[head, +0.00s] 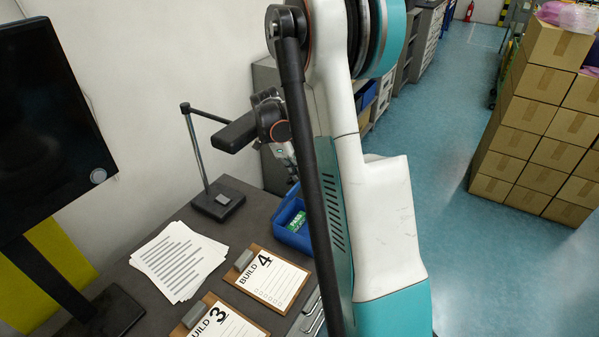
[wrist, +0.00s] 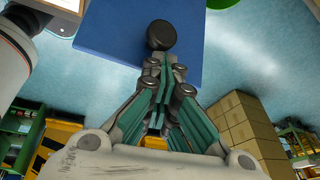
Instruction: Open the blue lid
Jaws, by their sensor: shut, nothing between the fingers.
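A flat blue panel (wrist: 120,32) with a dark round knob (wrist: 160,35) fills the upper middle of the wrist view; it appears to be the blue lid. My gripper (wrist: 167,66) has its teal fingers shut and empty, with the tips close to the knob. I cannot tell whether they touch it. In the head view a blue box (head: 281,236) stands at the right edge of the dark table, with a green PASS card (head: 297,221) at it. My arm hides part of the box and most of my gripper there.
The table holds clipboards marked BUILD 4 (head: 266,279) and BUILD 3 (head: 222,322), paper sheets (head: 178,262), a dark stand (head: 217,201) and a monitor (head: 50,125). Stacked cardboard boxes (head: 540,125) stand at right. The blue floor (head: 450,180) between is clear.

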